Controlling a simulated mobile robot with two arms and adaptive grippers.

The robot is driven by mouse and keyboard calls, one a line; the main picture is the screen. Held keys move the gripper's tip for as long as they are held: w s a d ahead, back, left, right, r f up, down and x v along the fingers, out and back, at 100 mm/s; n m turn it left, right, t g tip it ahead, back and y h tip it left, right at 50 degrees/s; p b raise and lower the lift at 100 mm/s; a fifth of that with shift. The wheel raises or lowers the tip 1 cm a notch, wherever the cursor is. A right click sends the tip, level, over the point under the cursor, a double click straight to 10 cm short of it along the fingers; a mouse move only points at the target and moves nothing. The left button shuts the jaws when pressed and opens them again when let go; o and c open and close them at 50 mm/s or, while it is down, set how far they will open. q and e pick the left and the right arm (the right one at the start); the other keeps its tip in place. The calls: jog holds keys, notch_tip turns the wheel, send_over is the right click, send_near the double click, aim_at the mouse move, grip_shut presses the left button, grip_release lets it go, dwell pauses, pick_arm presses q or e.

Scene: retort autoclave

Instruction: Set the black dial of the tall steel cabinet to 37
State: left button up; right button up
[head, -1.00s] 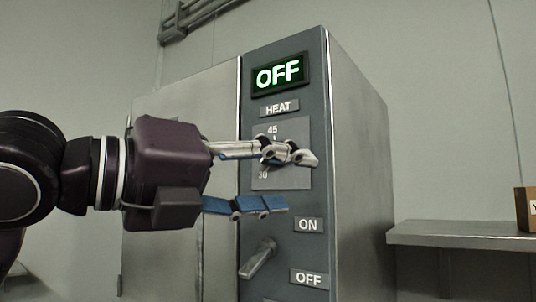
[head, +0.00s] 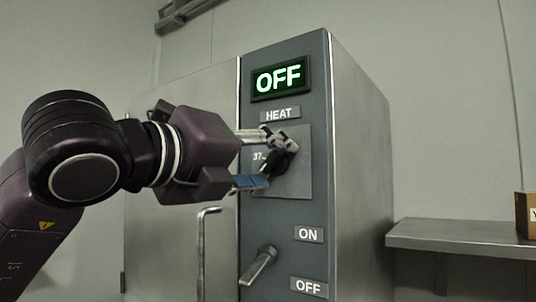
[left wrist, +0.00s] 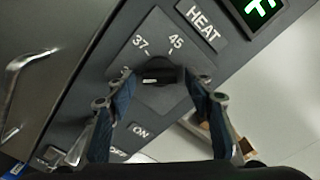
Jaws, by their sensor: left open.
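The tall steel cabinet (head: 362,160) has a dark front panel with a square dial plate (head: 298,180). The black dial (head: 274,162) is partly hidden by my fingers in the head view. In the left wrist view the dial (left wrist: 160,84) shows between the fingers, with 37 and 45 readable on its plate. A pale mark on the dial points left, toward a label mostly hidden by a finger, not at 37. My left gripper (head: 277,163) is open, its fingers on either side of the dial; I cannot tell whether they touch it. My right gripper is not in view.
A lit display (head: 279,77) above reads OFF. Below the dial is a lever (head: 259,266) beside ON and OFF labels. The cabinet door has a vertical handle (head: 202,250). A steel shelf (head: 455,238) with a box (head: 527,213) stands at the right.

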pick_arm(q)
jog(key=shift+c, duration=0.4)
jog(key=c, duration=1.1)
jog(key=shift+f, duration=0.1)
